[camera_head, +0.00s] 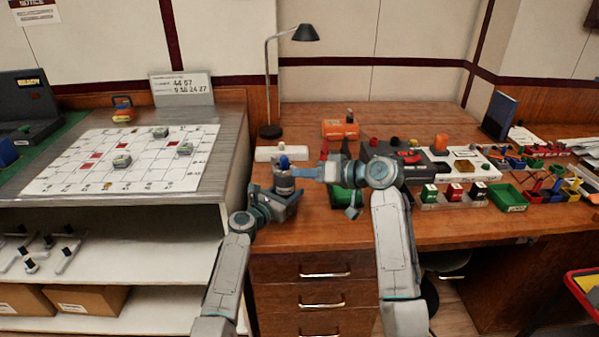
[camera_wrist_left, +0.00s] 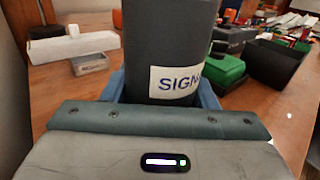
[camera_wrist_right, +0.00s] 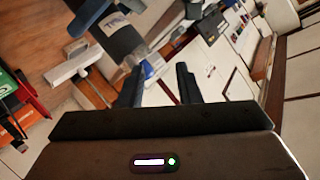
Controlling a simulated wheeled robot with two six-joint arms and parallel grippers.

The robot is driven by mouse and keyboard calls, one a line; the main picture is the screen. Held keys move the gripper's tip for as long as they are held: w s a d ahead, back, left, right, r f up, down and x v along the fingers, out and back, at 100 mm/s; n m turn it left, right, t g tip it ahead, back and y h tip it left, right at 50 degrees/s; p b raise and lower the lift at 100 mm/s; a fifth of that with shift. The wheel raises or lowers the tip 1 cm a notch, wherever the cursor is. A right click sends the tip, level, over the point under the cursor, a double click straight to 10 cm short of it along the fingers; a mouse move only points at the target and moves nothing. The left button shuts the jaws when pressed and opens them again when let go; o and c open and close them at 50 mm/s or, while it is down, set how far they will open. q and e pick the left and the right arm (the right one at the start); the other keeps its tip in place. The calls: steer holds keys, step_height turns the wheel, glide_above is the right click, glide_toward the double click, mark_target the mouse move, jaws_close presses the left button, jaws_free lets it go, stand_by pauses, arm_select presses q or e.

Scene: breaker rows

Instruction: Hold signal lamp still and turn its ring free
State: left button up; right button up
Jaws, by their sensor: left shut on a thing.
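The signal lamp is a dark grey cylinder with a blue top (camera_head: 283,163). It stands out large in the left wrist view (camera_wrist_left: 170,40), with a white label reading "SIGN", partly cut off. My left gripper (camera_head: 284,188) is shut on the lamp's body, its blue fingers on both sides. My right gripper (camera_head: 300,172) reaches in from the right, close to the lamp's upper part. The ring cannot be made out clearly.
A white block (camera_head: 268,153) lies behind the lamp, near a desk lamp (camera_head: 271,131). A green box (camera_head: 343,197) stands right of the lamp, partly behind my right arm. A grey case (camera_head: 385,150) and several coloured bins fill the bench's right side.

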steer(key=s+d+f+n+t, duration=0.3)
steer(key=d+n+t, duration=0.1)
steer(key=d+t, duration=0.15)
steer(key=x, duration=1)
steer(key=shift+w+a+r+n+y, duration=0.2)
steer(key=shift+a+r+n+y, duration=0.05)
steer(key=shift+n+y, duration=0.05)
